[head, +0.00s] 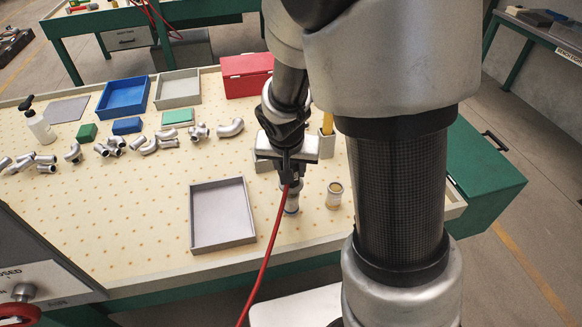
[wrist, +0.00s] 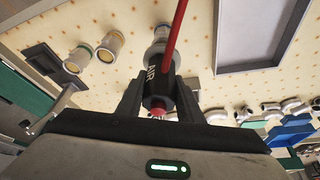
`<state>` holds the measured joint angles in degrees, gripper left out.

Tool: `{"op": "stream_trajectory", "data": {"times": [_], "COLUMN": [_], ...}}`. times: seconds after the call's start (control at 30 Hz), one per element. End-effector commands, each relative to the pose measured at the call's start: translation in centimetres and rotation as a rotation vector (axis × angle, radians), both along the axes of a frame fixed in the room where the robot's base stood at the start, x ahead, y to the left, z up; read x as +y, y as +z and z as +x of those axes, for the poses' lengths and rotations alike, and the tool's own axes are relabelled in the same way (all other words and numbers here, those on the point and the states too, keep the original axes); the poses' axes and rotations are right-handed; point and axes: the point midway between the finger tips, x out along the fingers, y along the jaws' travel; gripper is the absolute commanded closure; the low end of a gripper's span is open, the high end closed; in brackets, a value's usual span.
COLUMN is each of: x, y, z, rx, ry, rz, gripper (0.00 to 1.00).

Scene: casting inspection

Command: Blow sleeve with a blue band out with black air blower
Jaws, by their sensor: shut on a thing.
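My gripper (head: 284,158) is shut on the black air blower (wrist: 160,82), from which a red hose (head: 268,250) trails. In the head view the sleeve with a blue band (head: 292,207) stands on the table right below the blower.
An empty grey tray (head: 222,243) lies left of the blower. Several metal pipe fittings (head: 149,146) are spread farther left. Behind stand a blue bin (head: 124,97), a grey bin (head: 178,89) and a red box (head: 246,75). The table's front edge is close.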

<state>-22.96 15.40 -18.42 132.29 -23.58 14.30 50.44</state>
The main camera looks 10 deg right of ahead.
Motion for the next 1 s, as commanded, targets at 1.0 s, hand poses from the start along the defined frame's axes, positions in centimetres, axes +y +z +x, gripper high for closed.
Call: {"op": "stream_trajectory", "data": {"times": [1.0], "x": [0.0], "y": [-2.0], "z": [0.0], "rx": [-0.001], "ry": [0.0], "rz": [0.0], "gripper": [0.9]}}
